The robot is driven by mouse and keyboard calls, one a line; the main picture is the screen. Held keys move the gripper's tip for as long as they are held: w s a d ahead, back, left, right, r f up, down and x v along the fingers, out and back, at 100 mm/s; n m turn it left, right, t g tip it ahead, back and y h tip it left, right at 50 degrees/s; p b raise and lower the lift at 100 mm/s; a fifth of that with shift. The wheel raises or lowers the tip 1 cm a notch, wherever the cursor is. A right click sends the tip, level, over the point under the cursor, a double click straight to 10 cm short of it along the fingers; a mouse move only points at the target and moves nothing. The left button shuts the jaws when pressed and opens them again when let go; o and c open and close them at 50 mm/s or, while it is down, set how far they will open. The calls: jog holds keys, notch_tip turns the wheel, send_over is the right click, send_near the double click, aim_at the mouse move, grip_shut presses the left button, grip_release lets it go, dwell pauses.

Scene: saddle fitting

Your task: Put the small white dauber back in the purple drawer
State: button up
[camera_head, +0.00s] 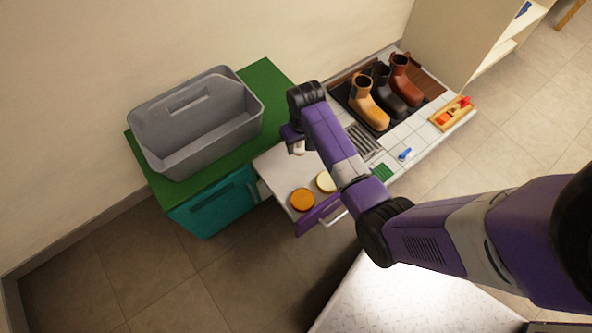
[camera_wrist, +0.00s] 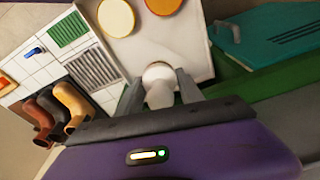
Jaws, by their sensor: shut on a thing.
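The small white dauber (camera_wrist: 158,82) is between the two grey fingers of my gripper (camera_wrist: 158,90) in the wrist view, its rounded white end pointing away from the wrist. In the head view, a bit of the white dauber (camera_head: 299,148) shows below my gripper (camera_head: 296,150), whose fingers are mostly hidden by the wrist. The purple drawer (camera_head: 318,214) is pulled out, with its purple front and pale handle towards the room. My gripper is over the back part of its pale interior. How high the dauber is above the floor of the drawer I cannot tell.
An orange round tin (camera_head: 302,200) and a cream round tin (camera_head: 326,181) are in the drawer near its front. A grey tote (camera_head: 210,120) stands on the green top to the left, above a teal drawer (camera_head: 215,205). Boots (camera_head: 368,105) stand on the tiled counter to the right.

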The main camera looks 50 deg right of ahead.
aim_at(298, 172)
notch_tip(298, 172, down, 16)
jog(key=b, duration=0.6)
jog(key=shift+f, duration=0.3)
jog(key=o, duration=1.2)
jog(key=shift+r, duration=0.1)
